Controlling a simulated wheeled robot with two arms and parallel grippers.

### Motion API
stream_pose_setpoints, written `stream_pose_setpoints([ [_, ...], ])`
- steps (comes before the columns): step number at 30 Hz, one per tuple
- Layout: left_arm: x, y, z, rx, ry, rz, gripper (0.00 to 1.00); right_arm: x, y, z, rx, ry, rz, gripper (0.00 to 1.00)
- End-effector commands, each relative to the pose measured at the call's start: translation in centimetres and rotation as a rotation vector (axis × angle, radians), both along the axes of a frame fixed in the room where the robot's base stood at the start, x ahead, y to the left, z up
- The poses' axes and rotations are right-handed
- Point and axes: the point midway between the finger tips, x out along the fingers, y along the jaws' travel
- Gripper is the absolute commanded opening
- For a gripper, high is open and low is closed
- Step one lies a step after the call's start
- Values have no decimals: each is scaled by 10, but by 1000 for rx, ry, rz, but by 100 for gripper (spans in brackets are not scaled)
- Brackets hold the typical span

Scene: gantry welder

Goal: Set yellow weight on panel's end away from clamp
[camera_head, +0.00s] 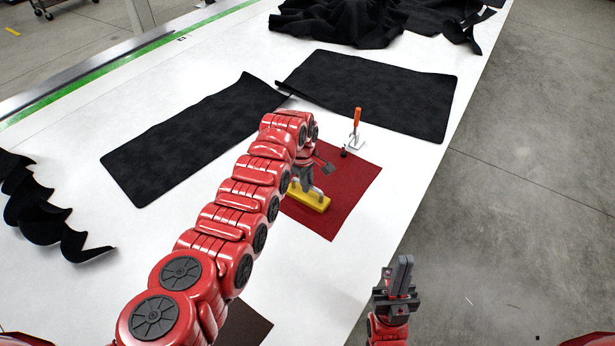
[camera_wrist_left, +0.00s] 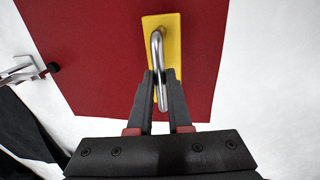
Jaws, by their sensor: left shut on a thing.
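The dark red panel (camera_head: 345,190) lies flat on the white table, and it also shows in the left wrist view (camera_wrist_left: 95,60). The clamp (camera_head: 356,132) with an orange handle stands at its far end; part of it shows at the left of the wrist view (camera_wrist_left: 22,73). The yellow weight (camera_head: 310,199) is over the panel's nearer part, away from the clamp. My left gripper (camera_wrist_left: 160,82) is shut on the weight's metal handle. Whether the weight (camera_wrist_left: 172,28) touches the panel is unclear. My right gripper (camera_head: 400,275) is empty beyond the table's right edge; its jaw gap is unclear.
Black fabric sheets (camera_head: 195,135) (camera_head: 375,95) lie behind and left of the panel. Crumpled black cloth (camera_head: 370,20) is at the back. A curled black strip (camera_head: 45,210) lies at left.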

Motion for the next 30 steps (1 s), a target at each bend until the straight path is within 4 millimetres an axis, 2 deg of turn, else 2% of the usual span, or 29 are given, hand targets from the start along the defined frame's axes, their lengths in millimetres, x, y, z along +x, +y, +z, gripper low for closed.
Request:
stream_pose_setpoints([
  [5,1,0,1,-1,-4,-1,0,0,0,-1,0,0,0,0],
  [22,-2,-1,-15,1,7,-1,0,0,0,-12,0,0,0,0],
  [23,-3,0,-16,1,8,-2,21,0,0,-12,0,0,0,0],
  [27,-2,0,-15,1,4,-1,46,0,0,-12,0,0,0,0],
  [30,-1,0,-14,1,3,0,47,0,0,-12,0,0,0,0],
])
